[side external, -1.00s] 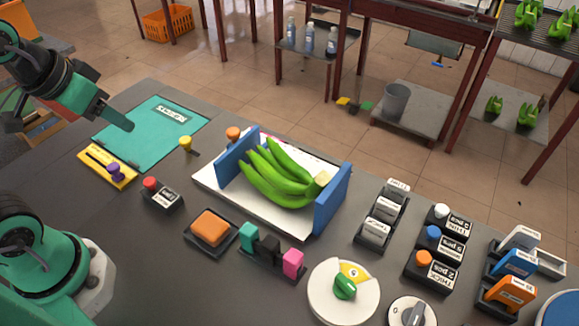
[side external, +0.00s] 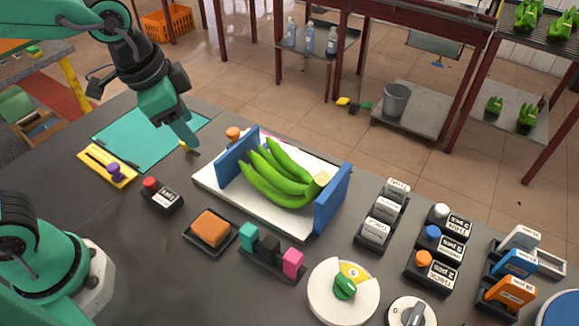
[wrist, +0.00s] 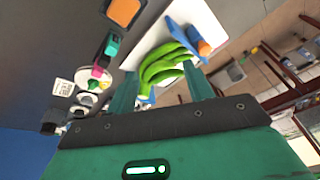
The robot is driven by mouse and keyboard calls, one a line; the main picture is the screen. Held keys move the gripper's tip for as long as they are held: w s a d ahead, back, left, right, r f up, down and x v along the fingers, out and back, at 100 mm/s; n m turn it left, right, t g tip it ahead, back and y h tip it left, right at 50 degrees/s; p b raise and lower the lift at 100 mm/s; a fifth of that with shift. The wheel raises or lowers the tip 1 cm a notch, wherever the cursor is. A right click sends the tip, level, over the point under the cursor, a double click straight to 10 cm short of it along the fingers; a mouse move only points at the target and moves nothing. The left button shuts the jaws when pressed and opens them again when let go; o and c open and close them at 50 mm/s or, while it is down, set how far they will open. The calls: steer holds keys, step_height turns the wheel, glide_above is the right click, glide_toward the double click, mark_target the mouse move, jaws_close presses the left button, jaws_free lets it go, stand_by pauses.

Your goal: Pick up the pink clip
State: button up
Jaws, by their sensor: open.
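The pink clip (side external: 293,262) stands upright at the right end of a small dark rack (side external: 262,262), beside a black clip (side external: 269,246) and a teal clip (side external: 248,235). In the wrist view the pink clip (wrist: 99,72) shows at the left, outside my fingers.
Green bananas (side external: 275,178) rest on a white tray (side external: 230,197) between two blue walls, between my gripper and the clip rack. An orange sponge (side external: 211,228) lies left of the rack. A round white dial (side external: 318,304) with a green knob is close on the right.

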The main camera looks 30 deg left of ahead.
steer(key=w+d+f+m+g, duration=0.1)
steer(key=d+f+m, duration=0.2)
steer(key=d, duration=0.4)
steer(key=d+f+m+g, duration=0.1)
steer(key=d+f+m, duration=0.2)
steer(key=d, duration=0.3)
steer(key=m+g+y, duration=0.1)
steer(key=m, duration=0.4)
glide_above(293, 255)
steer(key=f, duration=0.7)
steer(key=shift+s+d, duration=0.1)
steer(key=shift+d, duration=0.1)
steer(key=shift+f, duration=0.1)
steer(key=shift+f, duration=0.1)
steer(key=shift+a+f, duration=0.15)
steer(key=shift+f, duration=3.6)
steer(key=c, duration=1)
steer(key=shift+r, duration=0.2)
